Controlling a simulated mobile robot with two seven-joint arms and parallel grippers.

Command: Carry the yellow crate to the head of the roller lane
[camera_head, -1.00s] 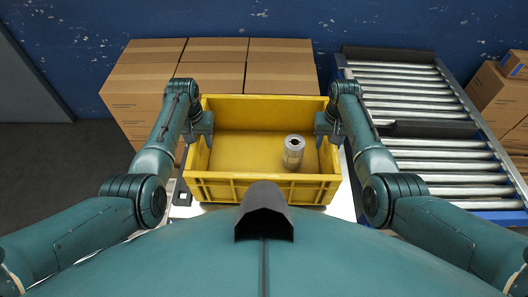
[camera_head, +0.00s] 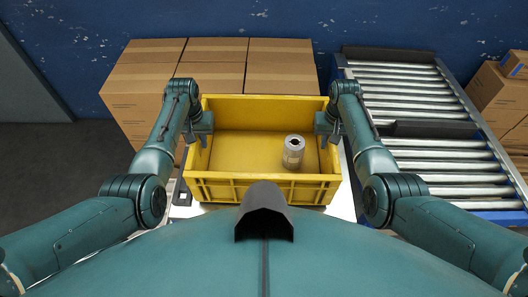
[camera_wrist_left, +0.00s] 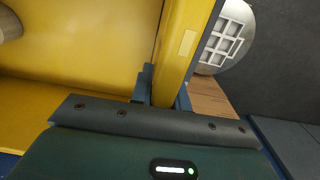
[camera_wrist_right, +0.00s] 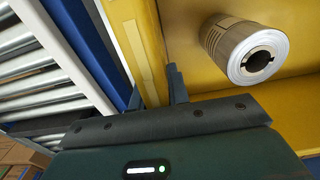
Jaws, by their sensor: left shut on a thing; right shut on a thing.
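The yellow crate (camera_head: 245,150) is in front of me in the head view, upright, with one silvery roll (camera_head: 293,151) standing inside at the right. My left gripper (camera_head: 205,140) is shut on the crate's left wall; the wall also shows between its fingers in the left wrist view (camera_wrist_left: 182,60). My right gripper (camera_head: 325,140) is shut on the right wall, seen too in the right wrist view (camera_wrist_right: 145,60). The roller lane (camera_head: 420,125) with its metal rollers lies to the right of the crate. What is under the crate is mostly hidden.
Cardboard boxes (camera_head: 215,62) are stacked behind the crate against a blue wall (camera_head: 250,18). More boxes (camera_head: 498,95) stand at the far right. A dark bar (camera_head: 435,129) crosses the lane. Dark floor (camera_head: 60,150) is open at the left.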

